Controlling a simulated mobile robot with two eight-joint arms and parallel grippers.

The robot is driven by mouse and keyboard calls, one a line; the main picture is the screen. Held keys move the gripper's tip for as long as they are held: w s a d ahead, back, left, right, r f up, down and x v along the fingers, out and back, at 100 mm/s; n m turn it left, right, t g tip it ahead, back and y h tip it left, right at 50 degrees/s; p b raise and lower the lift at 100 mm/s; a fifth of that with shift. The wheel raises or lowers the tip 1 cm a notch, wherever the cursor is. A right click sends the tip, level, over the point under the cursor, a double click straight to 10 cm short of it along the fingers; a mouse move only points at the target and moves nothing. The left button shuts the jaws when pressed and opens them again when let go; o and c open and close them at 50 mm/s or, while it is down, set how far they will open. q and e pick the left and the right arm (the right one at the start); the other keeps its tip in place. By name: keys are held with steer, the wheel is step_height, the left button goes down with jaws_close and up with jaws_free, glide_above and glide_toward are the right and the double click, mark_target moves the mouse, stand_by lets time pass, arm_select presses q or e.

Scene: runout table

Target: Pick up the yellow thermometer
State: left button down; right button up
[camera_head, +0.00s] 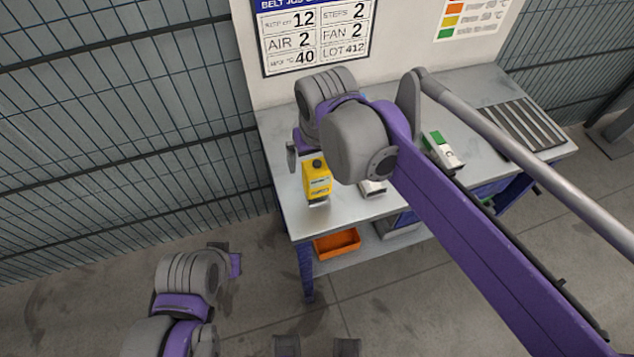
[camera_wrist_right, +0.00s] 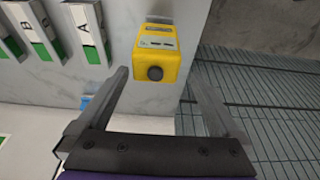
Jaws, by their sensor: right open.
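The yellow thermometer (camera_head: 317,180) stands near the left end of the grey table, with a black knob on top and a pale panel on its face. In the right wrist view the thermometer (camera_wrist_right: 157,52) is just beyond and between the open fingers of my right gripper (camera_wrist_right: 157,82), with nothing held. In the head view one finger of my right gripper (camera_head: 292,158) shows just left of the thermometer; the arm hides the rest. My left arm is low on the left, and its gripper (camera_head: 235,264) shows only in part, away from the table.
White blocks with green ends, lettered A (camera_wrist_right: 88,28) and B (camera_wrist_right: 40,28), lie beside the thermometer. Another, marked C (camera_head: 442,150), is right of my arm. A slatted rack (camera_head: 522,125) is at the right end. An orange bin (camera_head: 337,245) sits on the lower shelf. A sign board stands behind.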

steer(key=shift+s+d+x, duration=0.1)
steer(key=shift+d+x, duration=0.05)
steer(key=shift+x, duration=0.9)
steer(key=shift+s+d+x, duration=0.1)
steer(key=shift+d+x, duration=0.05)
steer(key=shift+x, duration=0.85)
steer(key=shift+s+d+x, duration=0.1)
steer(key=shift+x, duration=0.95)
steer(key=c, duration=1.3)
step_height(320, 180, up, 10)
steer(key=shift+f+p, duration=0.1)
steer(key=shift+p, duration=0.2)
steer(key=o, duration=0.9)
steer(key=shift+c, duration=0.2)
steer(key=c, duration=0.7)
arm_select(q)
steer(key=shift+w+r, duration=0.1)
steer(key=shift+r, duration=0.2)
arm_select(e)
steer(key=shift+w+d, duration=0.1)
steer(key=shift+w, duration=0.05)
